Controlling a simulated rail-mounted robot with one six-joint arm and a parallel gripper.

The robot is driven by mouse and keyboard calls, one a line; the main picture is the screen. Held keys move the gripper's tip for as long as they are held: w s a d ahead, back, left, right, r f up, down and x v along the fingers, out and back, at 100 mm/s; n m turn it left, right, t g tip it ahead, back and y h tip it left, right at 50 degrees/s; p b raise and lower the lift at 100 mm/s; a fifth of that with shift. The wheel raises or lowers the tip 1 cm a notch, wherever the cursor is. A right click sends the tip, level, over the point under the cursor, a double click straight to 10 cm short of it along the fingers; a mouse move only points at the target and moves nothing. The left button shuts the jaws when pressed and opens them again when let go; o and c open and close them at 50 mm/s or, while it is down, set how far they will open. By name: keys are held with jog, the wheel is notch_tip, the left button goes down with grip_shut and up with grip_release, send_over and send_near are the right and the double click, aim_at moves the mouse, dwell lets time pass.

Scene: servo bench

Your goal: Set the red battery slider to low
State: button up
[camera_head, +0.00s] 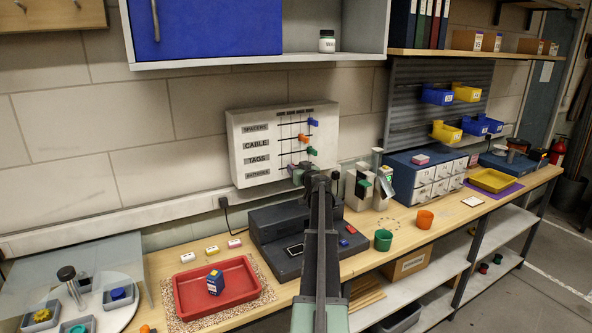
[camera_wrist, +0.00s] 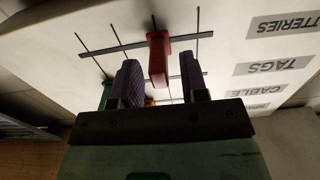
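The white slider board (camera_head: 240,150) hangs on the wall, with rows marked spacers, cable, tags and batteries. The red battery slider (camera_wrist: 158,58) shows in the wrist view, where the board appears upside down. It sits partway along the batteries bar, near the second column line from the label side. My gripper (camera_wrist: 160,62) is open, with one finger on each side of the red slider in the picture; I see gaps on both sides and no contact. In the head view my gripper (camera_head: 299,174) is at the board's lower right and hides the red slider.
The blue slider (camera_head: 313,122), orange slider (camera_head: 312,151) and green slider (camera_head: 306,165) sit on the rows above. A dark console (camera_head: 270,225) stands below the board. A red tray (camera_head: 182,297) and dispensers (camera_head: 360,188) flank it. A shelf (camera_head: 290,58) overhangs the board.

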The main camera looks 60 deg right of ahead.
jog(key=v, duration=1)
jog(key=shift+s+a, duration=0.3)
jog(key=w+a+f+g+y, duration=0.1)
jog(key=a+f+g+y, duration=0.3)
jog(key=a, duration=0.8)
jog(key=w+a+f+g+y, duration=0.1)
jog(key=a+f+g+y, duration=0.35)
jog(key=a, duration=0.75)
jog(key=a+f+g+y, duration=0.2)
jog(key=a+f, duration=0.4)
jog(key=a, duration=0.6)
jog(key=s+a+f+n+g+h, duration=0.1)
jog(key=s+a+n+g, duration=0.1)
jog(key=a, duration=1.4)
jog(key=s+a+f+n+g+h, duration=0.1)
jog(key=s+a+n+g, duration=0.2)
jog(key=a, duration=1.3)
jog(key=shift+s+a+f+g+h, duration=0.25)
jog(key=shift+s+f+g+h, duration=0.1)
